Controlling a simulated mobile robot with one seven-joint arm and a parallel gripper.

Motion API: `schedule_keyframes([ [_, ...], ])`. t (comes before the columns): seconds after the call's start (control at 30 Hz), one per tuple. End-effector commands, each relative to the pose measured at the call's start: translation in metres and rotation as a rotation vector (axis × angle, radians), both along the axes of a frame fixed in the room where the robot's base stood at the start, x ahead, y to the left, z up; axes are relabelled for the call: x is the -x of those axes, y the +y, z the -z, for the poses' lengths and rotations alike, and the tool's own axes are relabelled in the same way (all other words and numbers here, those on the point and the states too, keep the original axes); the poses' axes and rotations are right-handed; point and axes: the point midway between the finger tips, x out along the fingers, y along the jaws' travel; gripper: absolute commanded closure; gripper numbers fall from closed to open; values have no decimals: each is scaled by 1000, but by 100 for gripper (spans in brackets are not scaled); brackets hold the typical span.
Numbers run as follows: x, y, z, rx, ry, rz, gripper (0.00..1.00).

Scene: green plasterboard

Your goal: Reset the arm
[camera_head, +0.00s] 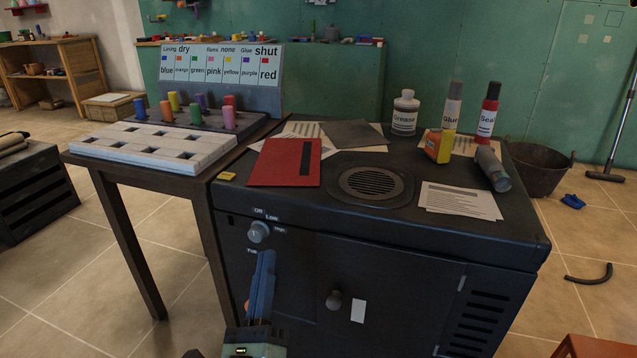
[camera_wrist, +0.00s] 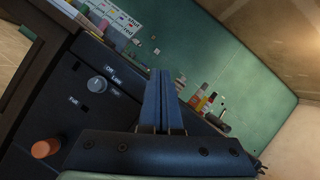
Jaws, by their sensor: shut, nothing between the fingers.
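My gripper (camera_head: 266,257) is at the bottom of the head view, in front of the dark cabinet (camera_head: 390,285). Its blue fingers are together, with nothing between them. In the wrist view the gripper (camera_wrist: 162,75) also shows its fingers side by side and touching. The cabinet's front has a grey dial (camera_head: 258,232) with Off, Low and High marks, just above and left of the fingertips. The dial also shows in the wrist view (camera_wrist: 97,85), left of the fingers and apart from them. An orange knob (camera_wrist: 45,148) is at the lower left there, mostly hidden in the head view.
A red folder (camera_head: 285,163), round vent (camera_head: 370,185), papers and bottles lie or stand on the cabinet top. A side table at left holds a white slotted block (camera_head: 150,145), coloured pegs and a label board (camera_head: 220,75). A bucket (camera_head: 540,168) stands on the floor at right.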

Motion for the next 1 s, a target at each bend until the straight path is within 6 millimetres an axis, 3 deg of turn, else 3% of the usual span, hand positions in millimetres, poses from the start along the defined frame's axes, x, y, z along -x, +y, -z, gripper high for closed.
schedule_keyframes([
  [0.03, -1, 3, -45, 122, -66, 22, 100],
  [0.1, 2, 8, -99, 329, -150, 76, 100],
  [0.27, 26, 10, -222, 870, -328, 334, 100],
  [0.3, 36, 6, -252, 1020, -359, 435, 100],
  [0.4, 63, -9, -314, 1379, -386, 722, 100],
  [0.5, 93, -33, -364, 1688, -332, 1026, 100],
  [0.67, 149, -84, -423, 2070, -75, 1475, 100],
  [0.7, 140, -78, -439, 2063, -94, 1432, 100],
  [1.0, 138, -77, -526, 2059, -100, 1421, 100],
])
